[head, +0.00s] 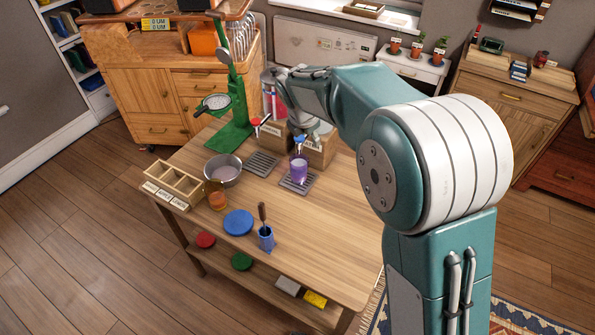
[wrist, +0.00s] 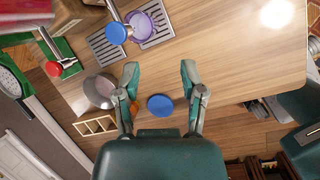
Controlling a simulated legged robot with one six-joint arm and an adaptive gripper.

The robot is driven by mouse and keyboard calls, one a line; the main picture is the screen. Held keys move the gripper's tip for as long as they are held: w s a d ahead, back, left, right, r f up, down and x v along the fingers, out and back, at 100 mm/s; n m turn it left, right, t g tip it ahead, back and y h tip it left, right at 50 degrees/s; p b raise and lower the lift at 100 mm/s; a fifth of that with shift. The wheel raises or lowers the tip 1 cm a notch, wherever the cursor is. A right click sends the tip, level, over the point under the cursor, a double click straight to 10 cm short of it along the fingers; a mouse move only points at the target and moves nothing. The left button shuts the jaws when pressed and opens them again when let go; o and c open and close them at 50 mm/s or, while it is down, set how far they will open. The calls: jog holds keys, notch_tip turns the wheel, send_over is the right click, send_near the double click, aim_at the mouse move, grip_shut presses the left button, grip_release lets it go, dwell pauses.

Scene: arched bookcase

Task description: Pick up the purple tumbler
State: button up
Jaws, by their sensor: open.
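The purple tumbler (head: 299,172) stands upright on a grey slatted drip tray (head: 287,186) on the wooden table, just below a blue-topped tap (head: 300,140). In the wrist view the tumbler (wrist: 146,27) is seen from above near the top edge, with the blue tap (wrist: 118,33) beside it and partly over it. My gripper (wrist: 160,72) is open, with nothing between its two fingers. The tumbler lies beyond the fingertips in that view, apart from them. In the head view my fingers are hard to make out behind the arm.
A second drip tray (head: 262,164), a metal bowl (head: 222,170) and a red-topped tap (head: 256,121) are left of the tumbler. The table's right front is clear.

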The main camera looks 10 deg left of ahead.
aim_at(291, 162)
jog(key=w+a+f+n, duration=0.2)
jog(key=f, duration=0.4)
jog(key=w+a+f+n, duration=0.2)
jog(key=f, duration=0.4)
jog(key=w+a+f+n, duration=0.2)
jog(key=f, duration=0.3)
jog(key=shift+w+f, duration=0.3)
jog(key=shift+f, duration=0.1)
jog(key=shift+w+a+f, duration=0.15)
jog(key=shift+f, duration=0.2)
jog(key=shift+a, duration=0.15)
jog(key=shift+c, duration=0.6)
jog(key=c, duration=0.5)
grip_shut()
